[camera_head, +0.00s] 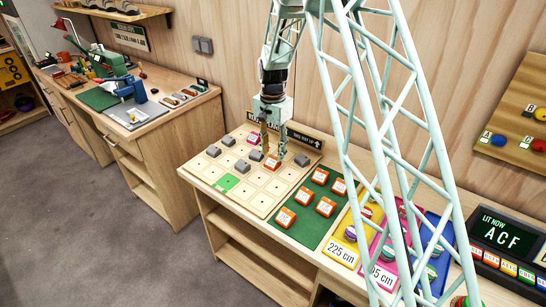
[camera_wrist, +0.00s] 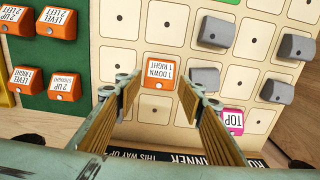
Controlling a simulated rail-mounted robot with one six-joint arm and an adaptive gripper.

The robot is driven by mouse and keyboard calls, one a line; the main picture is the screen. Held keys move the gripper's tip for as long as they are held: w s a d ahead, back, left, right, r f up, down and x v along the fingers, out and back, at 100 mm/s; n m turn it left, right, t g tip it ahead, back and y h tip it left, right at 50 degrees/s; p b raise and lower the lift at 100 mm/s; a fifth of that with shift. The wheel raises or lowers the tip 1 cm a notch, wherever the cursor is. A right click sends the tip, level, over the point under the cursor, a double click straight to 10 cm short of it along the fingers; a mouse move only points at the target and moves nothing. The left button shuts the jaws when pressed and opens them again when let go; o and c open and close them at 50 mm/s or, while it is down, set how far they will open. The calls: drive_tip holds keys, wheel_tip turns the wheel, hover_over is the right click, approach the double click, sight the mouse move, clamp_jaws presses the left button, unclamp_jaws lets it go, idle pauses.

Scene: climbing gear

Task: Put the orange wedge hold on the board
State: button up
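Several orange wedge holds with white labels are in view. One orange wedge hold (camera_head: 271,163) sits on the pale board (camera_head: 262,204); in the wrist view this hold (camera_wrist: 160,72) reads "1 DOWN 1 RIGHT". The others, such as one orange hold (camera_head: 285,217), lie on the green mat (camera_head: 312,234) to the right of the board. My gripper (camera_head: 272,152) points down over the board at the labelled hold. In the wrist view its fingers (camera_wrist: 158,90) are apart, with the hold showing between and beyond the tips. Whether they touch it cannot be told.
Several grey wedges (camera_head: 242,166) and a pink "TOP" hold (camera_wrist: 232,121) stand on the board. One square is green (camera_head: 228,182). A sign (camera_head: 305,138) stands at the back edge. Coloured trays (camera_head: 347,250) lie to the right. Front squares are bare.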

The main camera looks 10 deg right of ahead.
sight(273, 159)
wheel_tip(273, 159, up, 8)
drive_tip(key=shift+p, duration=0.3)
drive_tip(key=shift+r, duration=0.1)
idle(0.8)
